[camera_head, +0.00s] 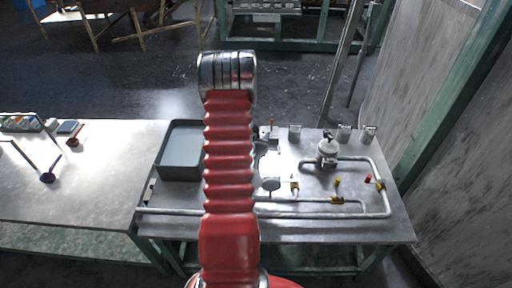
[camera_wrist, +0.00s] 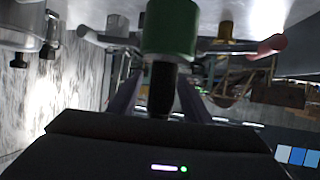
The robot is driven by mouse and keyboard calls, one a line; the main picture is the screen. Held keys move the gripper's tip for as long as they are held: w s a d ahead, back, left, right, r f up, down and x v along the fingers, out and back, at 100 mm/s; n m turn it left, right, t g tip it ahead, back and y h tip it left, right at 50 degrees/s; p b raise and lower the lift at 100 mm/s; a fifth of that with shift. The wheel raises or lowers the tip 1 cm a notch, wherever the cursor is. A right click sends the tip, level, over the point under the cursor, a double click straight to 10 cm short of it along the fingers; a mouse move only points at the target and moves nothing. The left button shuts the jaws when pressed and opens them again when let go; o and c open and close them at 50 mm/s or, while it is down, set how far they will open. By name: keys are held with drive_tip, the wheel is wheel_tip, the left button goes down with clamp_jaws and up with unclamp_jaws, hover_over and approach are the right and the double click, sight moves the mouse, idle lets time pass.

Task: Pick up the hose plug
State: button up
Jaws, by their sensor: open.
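In the wrist view a green cylinder with a black stem (camera_wrist: 170,28) stands large, right in front of my gripper (camera_wrist: 160,82). It may be the hose plug, but I cannot be sure. My gripper is open, with its dark fingers on either side of the black stem; I cannot tell whether they touch it. A pipe with a reddish end (camera_wrist: 268,46) lies to the right of the green cylinder. In the head view my red arm covers the middle of the bench, and my gripper is hidden.
The metal bench (camera_head: 310,228) carries silver piping (camera_head: 378,170), a round vessel (camera_head: 327,152), brass fittings and a small red piece (camera_head: 368,179). A grey tray (camera_head: 182,150) stands left of my arm. A second table (camera_head: 100,170) at left has open surface. A wall rises at right.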

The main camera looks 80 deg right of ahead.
drive_tip(key=shift+c, duration=0.4)
clamp_jaws()
drive_tip(key=shift+r, duration=0.15)
wheel_tip(320, 180, up, 10)
idle(0.8)
idle(0.4)
